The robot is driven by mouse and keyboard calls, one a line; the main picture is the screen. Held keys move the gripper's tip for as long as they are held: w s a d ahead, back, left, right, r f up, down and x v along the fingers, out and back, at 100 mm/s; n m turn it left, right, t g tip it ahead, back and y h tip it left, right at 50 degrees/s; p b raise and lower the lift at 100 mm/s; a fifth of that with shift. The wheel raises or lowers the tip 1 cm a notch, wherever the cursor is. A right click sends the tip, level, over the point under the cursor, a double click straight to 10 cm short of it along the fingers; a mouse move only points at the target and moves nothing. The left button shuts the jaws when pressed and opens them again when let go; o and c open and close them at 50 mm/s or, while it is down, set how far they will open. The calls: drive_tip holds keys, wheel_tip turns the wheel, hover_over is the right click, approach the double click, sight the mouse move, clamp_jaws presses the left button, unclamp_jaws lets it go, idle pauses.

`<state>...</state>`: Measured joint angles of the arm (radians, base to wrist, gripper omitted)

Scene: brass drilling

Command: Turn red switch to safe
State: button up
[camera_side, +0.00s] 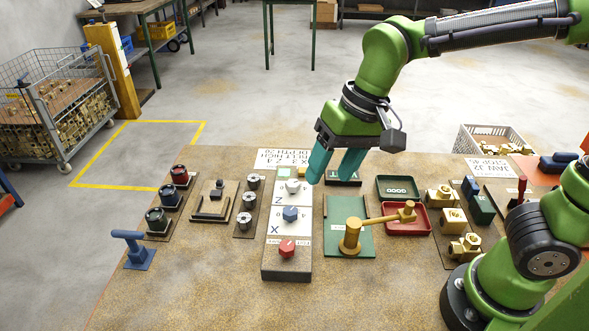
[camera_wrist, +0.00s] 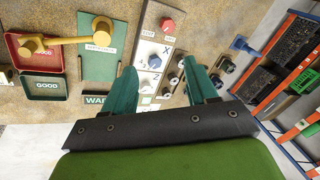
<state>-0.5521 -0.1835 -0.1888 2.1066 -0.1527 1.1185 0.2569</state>
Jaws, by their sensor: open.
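The red switch (camera_side: 287,247) is a knob at the near end of a raised panel (camera_side: 286,273). In the wrist view the red switch (camera_wrist: 168,25) sits at the top between two small labels, too small to read surely. Its pointer direction is not clear. A blue knob (camera_side: 290,214) and a grey knob (camera_side: 292,185) sit farther along the same panel. My gripper (camera_side: 334,172) is open and empty, over the panel's far end and apart from the red switch. In the wrist view the teal fingers (camera_wrist: 160,72) straddle the white panel strip.
Right of the panel a brass lever (camera_side: 352,236) stands on a green plate, its arm reaching over a red tray (camera_side: 407,228). Silver-topped knobs (camera_side: 244,220) sit left. A blue T-handle (camera_side: 135,248) is at far left. The table front is clear.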

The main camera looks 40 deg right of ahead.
sight(287, 244)
drive_tip(key=w+a+m+g+h, duration=0.2)
drive_tip(key=w+a+m+h, duration=0.15)
drive_tip(key=a+m, duration=0.3)
drive_tip(key=shift+m+y, duration=0.25)
drive_tip(key=shift+y, duration=0.1)
drive_tip(key=f, duration=1.6)
drive_tip(key=shift+w+d+f, duration=0.15)
drive_tip(key=shift+w+f, duration=0.2)
drive_tip(key=shift+f, duration=0.05)
drive_tip(key=c, duration=1.1)
drive_tip(key=shift+o, duration=0.2)
